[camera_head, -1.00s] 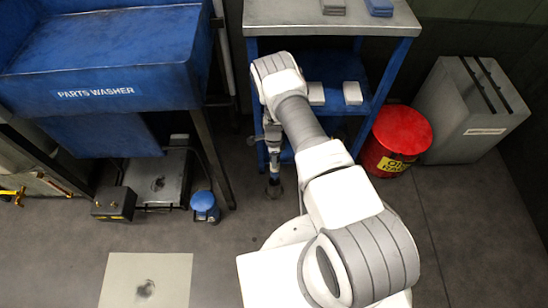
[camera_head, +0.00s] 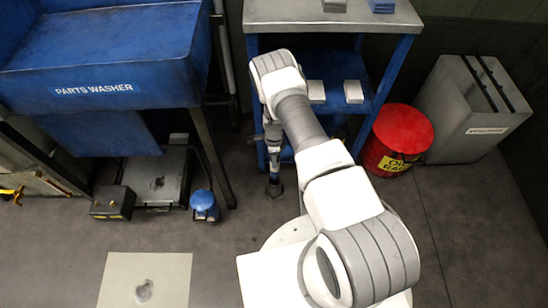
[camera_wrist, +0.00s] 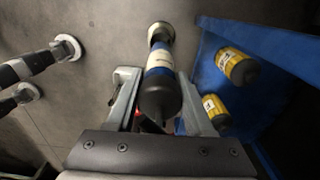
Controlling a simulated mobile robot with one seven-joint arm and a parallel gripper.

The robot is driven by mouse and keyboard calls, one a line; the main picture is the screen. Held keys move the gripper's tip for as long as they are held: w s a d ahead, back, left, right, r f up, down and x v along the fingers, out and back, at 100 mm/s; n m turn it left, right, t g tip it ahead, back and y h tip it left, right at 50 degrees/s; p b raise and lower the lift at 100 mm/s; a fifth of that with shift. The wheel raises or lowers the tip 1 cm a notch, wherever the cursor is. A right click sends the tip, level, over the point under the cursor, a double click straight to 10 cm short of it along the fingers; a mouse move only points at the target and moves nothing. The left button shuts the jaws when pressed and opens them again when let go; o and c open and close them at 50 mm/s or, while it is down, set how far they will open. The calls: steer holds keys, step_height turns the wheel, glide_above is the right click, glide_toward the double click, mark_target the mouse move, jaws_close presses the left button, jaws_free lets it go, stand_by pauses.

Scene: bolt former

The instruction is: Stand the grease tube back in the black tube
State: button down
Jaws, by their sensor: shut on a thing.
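My gripper (camera_wrist: 163,108) is shut on the grease tube (camera_wrist: 161,60), a blue and dark cylinder with a pale band and a rounded black end towards the camera. The tube points away from the wrist, and a pale ring with a dark centre shows at its far end. In the head view, my gripper (camera_head: 272,143) hangs at the left side of the blue cart, with a slim dark piece below it that ends in a round dark foot near the floor. I cannot clearly make out the black tube; whether the grease tube touches it is not clear.
The blue cart (camera_head: 402,62) stands right of my gripper; yellow cans (camera_wrist: 238,65) stand on its blue shelf (camera_wrist: 262,40). Left are the parts washer (camera_head: 110,60) and a blue-topped can (camera_head: 204,202). A red bin (camera_head: 400,135) stands at right. Dark tubes with pale discs (camera_wrist: 68,47) lie left.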

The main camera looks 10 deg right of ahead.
steer(key=shift+f+b, duration=2.05)
steer(key=shift+b, duration=0.35)
steer(key=shift+f, duration=0.1)
stand_by(0.3)
steer(key=shift+f+b, duration=0.9)
steer(key=shift+f, duration=1.05)
steer(key=shift+w+f, duration=0.1)
steer(key=shift+f, duration=1.45)
